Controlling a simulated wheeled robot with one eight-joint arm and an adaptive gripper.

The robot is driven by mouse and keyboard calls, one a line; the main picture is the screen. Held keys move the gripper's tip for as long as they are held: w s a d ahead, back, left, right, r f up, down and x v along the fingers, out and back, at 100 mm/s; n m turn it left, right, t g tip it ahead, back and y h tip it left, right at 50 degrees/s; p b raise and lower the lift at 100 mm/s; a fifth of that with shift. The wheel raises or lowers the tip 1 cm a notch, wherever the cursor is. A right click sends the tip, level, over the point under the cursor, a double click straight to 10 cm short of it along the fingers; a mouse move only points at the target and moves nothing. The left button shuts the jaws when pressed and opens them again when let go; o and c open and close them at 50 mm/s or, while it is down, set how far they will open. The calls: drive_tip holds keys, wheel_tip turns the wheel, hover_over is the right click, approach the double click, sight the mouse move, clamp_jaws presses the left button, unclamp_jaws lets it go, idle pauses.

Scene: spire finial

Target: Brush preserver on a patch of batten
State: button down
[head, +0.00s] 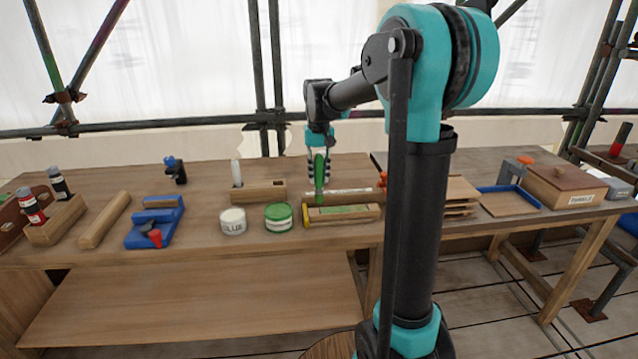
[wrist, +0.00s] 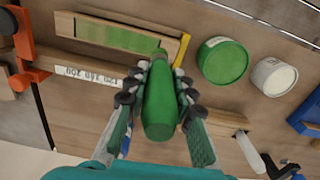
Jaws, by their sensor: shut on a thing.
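My gripper (head: 318,170) is shut on a green bottle-shaped handle, which I take to be the brush (head: 319,172). In the wrist view the handle (wrist: 160,106) sits between both fingers; its bristles cannot be made out. The handle stands roughly upright just behind a wooden batten (head: 375,213) with a long green patch (head: 343,210) on top. The patch (wrist: 112,35) also shows in the wrist view, close to the narrow end of the handle; I cannot tell whether they touch. A green tin (head: 278,224), probably the preserver, stands left of the batten; its lid (wrist: 222,58) looks green.
A yellow piece (head: 305,214) sits at the batten's left end. Behind lies a strip marked with numbers (wrist: 85,72), beside an orange clamp (wrist: 22,50). A white glue tin (head: 232,222), a wooden holder (head: 259,191) and a blue tool (head: 155,222) stand left. The bench front is clear.

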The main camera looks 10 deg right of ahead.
sight(319, 155)
drive_tip(key=shift+r, duration=2.2)
